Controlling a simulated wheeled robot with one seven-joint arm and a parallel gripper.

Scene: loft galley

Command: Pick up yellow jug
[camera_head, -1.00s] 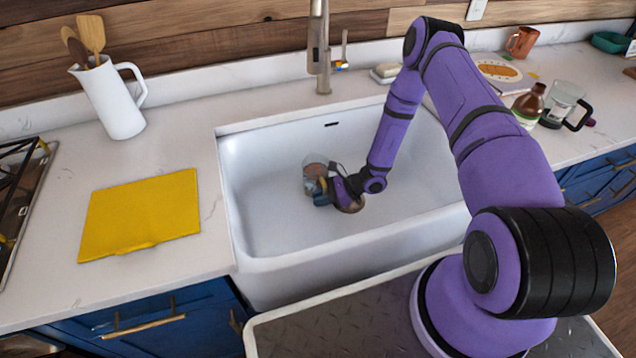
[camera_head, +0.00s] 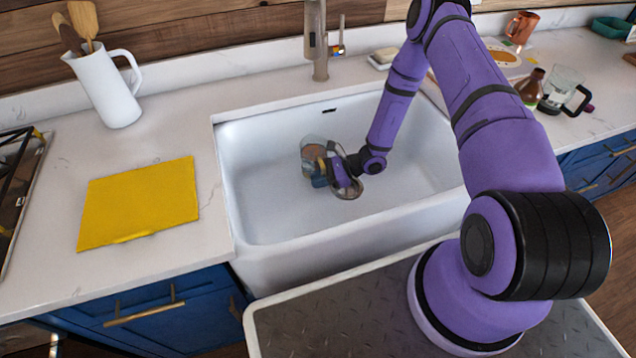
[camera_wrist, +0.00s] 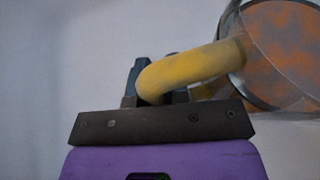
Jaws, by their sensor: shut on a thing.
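The yellow jug (camera_head: 314,147) is in the white sink. It has a clear body with orange-brown patches and a thick yellow handle. In the wrist view its handle (camera_wrist: 200,66) curves down to my gripper (camera_wrist: 155,88), and its round body (camera_wrist: 285,45) shows at upper right, partly cut off by the frame. My gripper (camera_head: 325,174) is shut on the handle, beside the jug's body. The dark fingertips are partly hidden behind the handle. I cannot tell whether the jug touches the sink floor.
The white sink (camera_head: 265,195) has raised walls around the jug. A round metallic thing (camera_head: 376,182) shows beside my wrist. A faucet (camera_head: 318,45) stands behind. A yellow board (camera_head: 138,203) and white pitcher (camera_head: 108,92) are on the left counter; a glass pot (camera_head: 563,85) is at right.

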